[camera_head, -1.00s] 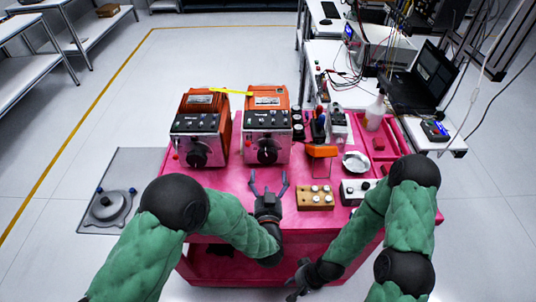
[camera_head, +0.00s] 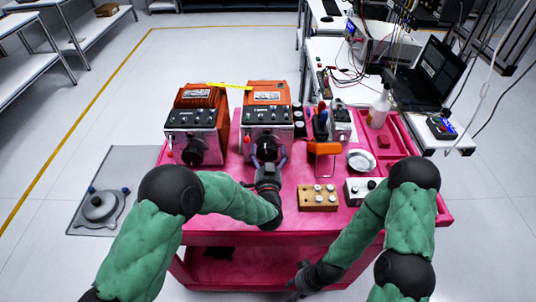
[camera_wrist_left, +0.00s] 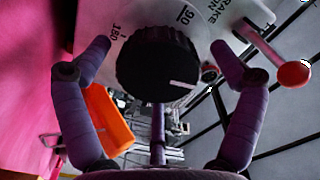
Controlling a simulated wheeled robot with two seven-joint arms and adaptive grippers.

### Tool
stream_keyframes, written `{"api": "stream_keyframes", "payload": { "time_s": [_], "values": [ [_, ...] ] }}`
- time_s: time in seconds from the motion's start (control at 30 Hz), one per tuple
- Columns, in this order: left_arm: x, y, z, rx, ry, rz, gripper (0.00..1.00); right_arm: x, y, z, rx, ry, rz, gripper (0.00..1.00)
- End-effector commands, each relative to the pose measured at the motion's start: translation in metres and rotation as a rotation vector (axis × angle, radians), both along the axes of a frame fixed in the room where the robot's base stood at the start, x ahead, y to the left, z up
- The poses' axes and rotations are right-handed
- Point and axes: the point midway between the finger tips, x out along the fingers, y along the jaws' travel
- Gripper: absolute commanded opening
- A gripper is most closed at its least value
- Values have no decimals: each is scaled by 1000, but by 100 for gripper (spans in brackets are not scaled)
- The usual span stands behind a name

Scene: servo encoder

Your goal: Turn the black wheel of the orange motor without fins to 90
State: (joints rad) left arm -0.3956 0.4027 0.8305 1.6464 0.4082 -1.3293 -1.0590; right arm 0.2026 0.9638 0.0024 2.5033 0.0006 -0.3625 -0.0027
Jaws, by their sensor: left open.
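Two orange motors with dark-knobbed front panels stand side by side on the pink cart. The right one (camera_head: 268,97) has a smooth top; the left one (camera_head: 203,97) looks ribbed. The right motor's black wheel (camera_head: 267,148) faces my left gripper (camera_head: 269,162). In the left wrist view the wheel (camera_wrist_left: 155,63) sits between the open fingers of my left gripper (camera_wrist_left: 161,48), with gaps at both sides. Its white mark is at the lower right; the printed 90 (camera_wrist_left: 185,15) is at the upper right, 180 at the upper left. My right gripper (camera_head: 301,279) hangs low before the cart; its fingers are unclear.
A red-knobbed lever (camera_wrist_left: 291,73) sticks out right of the wheel in the wrist view. On the pink cart (camera_head: 230,205) are a wooden block with knobs (camera_head: 318,197), an orange-topped stand (camera_head: 324,148) and a round metal dish (camera_head: 361,160).

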Motion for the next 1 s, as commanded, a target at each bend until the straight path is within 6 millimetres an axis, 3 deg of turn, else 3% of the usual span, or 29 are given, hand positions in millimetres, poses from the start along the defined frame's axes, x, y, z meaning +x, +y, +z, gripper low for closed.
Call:
{"api": "stream_keyframes", "payload": {
  "time_s": [0.43, 0.47, 0.6, 0.67, 1.0],
  "values": [
    [12, 0, 0, 1, 0, 0, 93, 0, 0, -3, 0, 0, 0, 40],
    [12, 0, 0, 1, 0, 0, 90, 0, 0, -3, 0, 0, 0, 40],
    [12, 0, 0, 1, 0, 0, 51, 0, 0, -3, 0, 0, 0, 40],
    [12, 0, 1, 1, -1, -1, 39, 0, 0, -3, 0, 0, 0, 40],
    [13, 0, 3, -1, -6, 0, 38, 0, 0, -3, 0, 0, 0, 40]
  ]
}}
